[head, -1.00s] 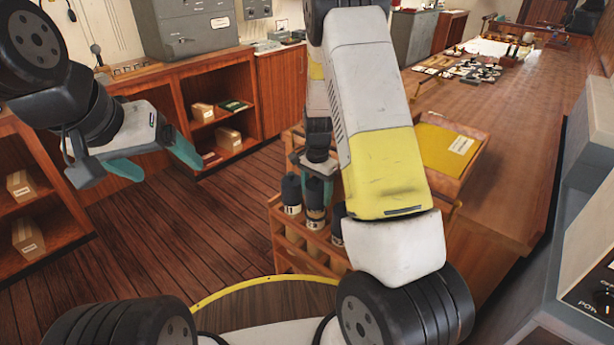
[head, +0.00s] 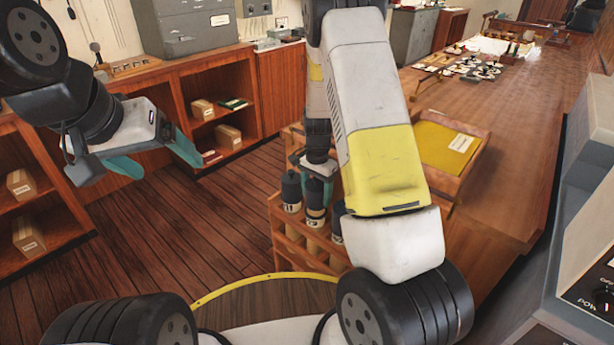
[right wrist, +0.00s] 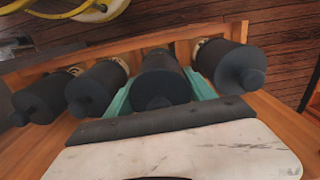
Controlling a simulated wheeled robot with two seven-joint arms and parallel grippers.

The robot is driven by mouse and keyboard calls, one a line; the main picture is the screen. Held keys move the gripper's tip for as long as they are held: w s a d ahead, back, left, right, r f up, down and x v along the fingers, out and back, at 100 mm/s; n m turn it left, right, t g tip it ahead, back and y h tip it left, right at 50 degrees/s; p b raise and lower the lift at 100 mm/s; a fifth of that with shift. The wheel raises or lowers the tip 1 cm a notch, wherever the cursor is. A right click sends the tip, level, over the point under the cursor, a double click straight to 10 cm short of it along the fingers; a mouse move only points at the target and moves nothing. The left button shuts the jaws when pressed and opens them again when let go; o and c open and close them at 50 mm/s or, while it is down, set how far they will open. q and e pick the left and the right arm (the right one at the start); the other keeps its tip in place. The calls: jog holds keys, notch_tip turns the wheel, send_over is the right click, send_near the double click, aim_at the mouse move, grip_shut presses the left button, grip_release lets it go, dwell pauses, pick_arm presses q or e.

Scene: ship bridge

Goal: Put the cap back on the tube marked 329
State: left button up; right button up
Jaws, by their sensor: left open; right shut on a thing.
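My right gripper (head: 316,188) is shut on a dark cylindrical cap (right wrist: 163,80) over the wooden rack (head: 283,240). In the right wrist view its teal fingers (right wrist: 160,95) lie on either side of the cap. A pale tube band (head: 315,220) shows below it; its marking is too small to read. I cannot tell whether the cap is fully seated. Other dark-capped tubes stand beside it, one at left (head: 291,190) and one partly behind my arm (head: 338,225). No 329 is legible. My left gripper (head: 155,165) is open and empty, away at the left.
A yellow-topped tray (head: 445,150) sits right of the rack, against the long wooden counter (head: 510,130). Wooden shelves (head: 225,110) with small boxes stand at the back left. The wooden floor (head: 190,240) between is clear. My right arm hides part of the rack.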

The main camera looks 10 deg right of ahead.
jog(key=shift+f, duration=0.15)
dwell(0.6)
jog(key=o, duration=1.7)
jog(key=shift+r, duration=3.55)
grip_shut()
